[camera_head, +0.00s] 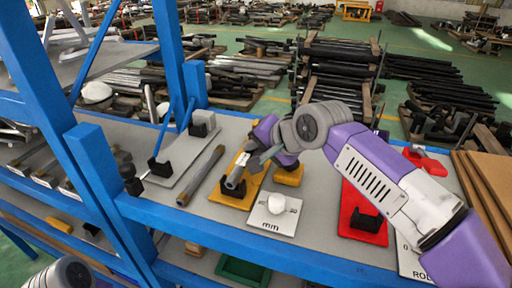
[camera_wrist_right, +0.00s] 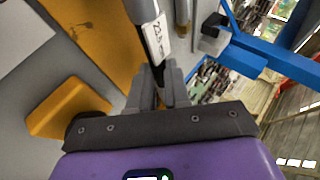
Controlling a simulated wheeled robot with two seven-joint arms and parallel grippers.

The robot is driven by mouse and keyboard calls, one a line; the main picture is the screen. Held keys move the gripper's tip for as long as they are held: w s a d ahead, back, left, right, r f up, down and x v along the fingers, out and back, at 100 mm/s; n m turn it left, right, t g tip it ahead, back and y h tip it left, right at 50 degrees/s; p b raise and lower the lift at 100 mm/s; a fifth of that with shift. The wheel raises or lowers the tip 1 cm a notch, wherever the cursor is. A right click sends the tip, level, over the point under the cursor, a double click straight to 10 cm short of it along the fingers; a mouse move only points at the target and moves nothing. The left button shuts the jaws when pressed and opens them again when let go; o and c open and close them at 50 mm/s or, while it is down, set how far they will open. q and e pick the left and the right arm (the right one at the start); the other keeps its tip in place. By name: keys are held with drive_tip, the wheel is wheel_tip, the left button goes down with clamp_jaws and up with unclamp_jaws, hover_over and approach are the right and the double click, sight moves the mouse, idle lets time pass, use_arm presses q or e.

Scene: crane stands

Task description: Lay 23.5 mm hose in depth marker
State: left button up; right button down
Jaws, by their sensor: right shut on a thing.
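My right gripper (camera_head: 258,160) is shut on a grey hose (camera_head: 235,178) over the yellow plate (camera_head: 228,200) on the shelf. In the right wrist view the fingers (camera_wrist_right: 157,88) close around the hose's near end, and its white label (camera_wrist_right: 157,35) shows part of a size print. The yellow plate (camera_wrist_right: 95,40) lies beneath with dark print on it. I cannot tell whether the hose touches the plate. No thing is clearly readable as the depth marker. My left gripper is not in view; only a grey part of my arm shows at the lower left.
Another grey tube (camera_head: 202,175) lies left of the yellow plate. A grey plate with black holders (camera_head: 180,160), a white plate marked mm (camera_head: 275,215), a yellow block (camera_head: 289,175) and a red plate with a black cradle (camera_head: 366,218) stand nearby. A blue post (camera_head: 95,165) rises left.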

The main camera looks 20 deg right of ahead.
drive_tip(key=c, duration=1)
unclamp_jaws()
drive_tip(key=v, duration=0.7)
drive_tip(key=shift+s+r, duration=0.2)
drive_tip(key=shift+s, duration=0.05)
